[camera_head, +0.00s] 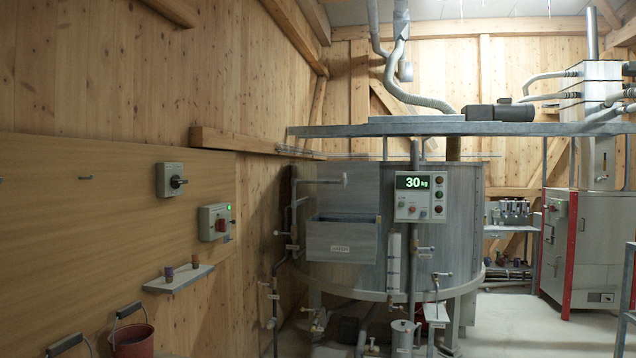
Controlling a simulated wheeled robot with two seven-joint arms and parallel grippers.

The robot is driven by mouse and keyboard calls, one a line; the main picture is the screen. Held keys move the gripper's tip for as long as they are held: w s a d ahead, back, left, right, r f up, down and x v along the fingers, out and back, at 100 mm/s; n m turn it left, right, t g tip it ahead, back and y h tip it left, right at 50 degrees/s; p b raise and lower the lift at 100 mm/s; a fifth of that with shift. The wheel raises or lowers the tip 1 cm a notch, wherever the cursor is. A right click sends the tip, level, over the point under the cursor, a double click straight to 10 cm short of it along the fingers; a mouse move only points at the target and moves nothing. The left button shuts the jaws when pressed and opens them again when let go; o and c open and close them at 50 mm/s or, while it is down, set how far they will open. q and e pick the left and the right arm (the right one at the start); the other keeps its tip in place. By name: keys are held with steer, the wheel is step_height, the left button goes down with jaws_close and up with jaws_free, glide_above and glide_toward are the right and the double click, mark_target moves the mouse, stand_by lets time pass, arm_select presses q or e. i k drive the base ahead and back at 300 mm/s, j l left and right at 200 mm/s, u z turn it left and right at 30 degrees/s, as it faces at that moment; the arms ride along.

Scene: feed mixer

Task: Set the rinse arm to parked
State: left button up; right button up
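A large round grey metal mixer tank (372,200) stands in the middle. A thin grey pipe arm (320,181) reaches sideways from an upright pipe at the tank's left and ends in a short nozzle in front of the tank wall, above a grey labelled box (342,240). It looks like the rinse arm; no label on it is readable. Small valve levers sit lower on the upright pipe (293,215). Neither of my grippers is in view.
A control panel (420,197) on the tank reads 30 kg. The left wall carries a rotary switch (170,180), a switch box with a green light (215,222) and a small shelf (180,279). A red bucket (132,340) hangs below. A red-edged cabinet (585,245) stands right.

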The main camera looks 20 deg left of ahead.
mark_target(294, 181)
steer(key=i+j, duration=0.15)
steer(key=i, duration=0.35)
steer(key=i+j, duration=0.1)
steer(key=i, duration=0.45)
steer(key=i+j, duration=0.15)
steer(key=i, duration=0.35)
steer(key=i+j, duration=0.15)
steer(key=i, duration=0.4)
steer(key=i+j, duration=0.1)
steer(key=i, duration=0.4)
steer(key=i+j+z, duration=0.1)
steer(key=i, duration=0.45)
